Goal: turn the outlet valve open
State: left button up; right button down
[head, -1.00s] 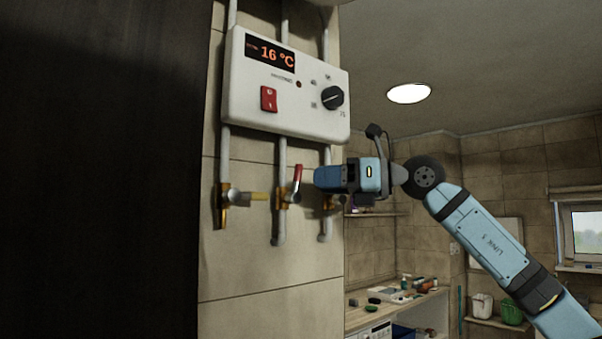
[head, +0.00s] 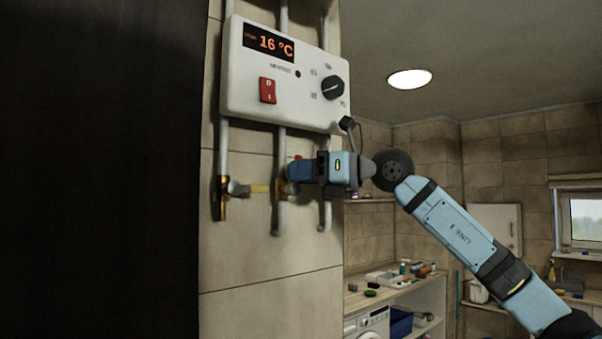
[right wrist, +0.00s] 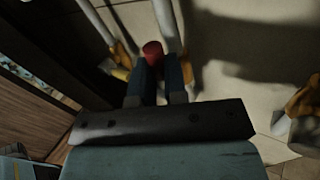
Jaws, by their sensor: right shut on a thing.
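The valve with the red lever (head: 298,157) sits on the middle pipe under the white heater box. Its lever is mostly hidden behind my right gripper (head: 291,172), and only a bit of red shows above the fingers. In the right wrist view the red lever end (right wrist: 153,48) stands between the two dark blue fingers (right wrist: 154,68). My right gripper is shut on this red lever. The lever's exact angle is hidden. My left gripper is not in view.
The heater box (head: 250,98) shows 16 °C and has a red switch (head: 267,90) and a black dial (head: 332,88). A brass valve (head: 222,197) with a yellow lever (head: 260,188) is on the left pipe, close to my gripper. A dark panel fills the left side.

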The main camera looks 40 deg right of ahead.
jog(key=shift+a+n+g+h+p, duration=0.35)
jog(key=shift+n+g+p, duration=0.2)
jog(key=shift+n, duration=0.35)
jog(key=c, duration=1.2)
grip_release()
jog(key=shift+o, duration=0.2)
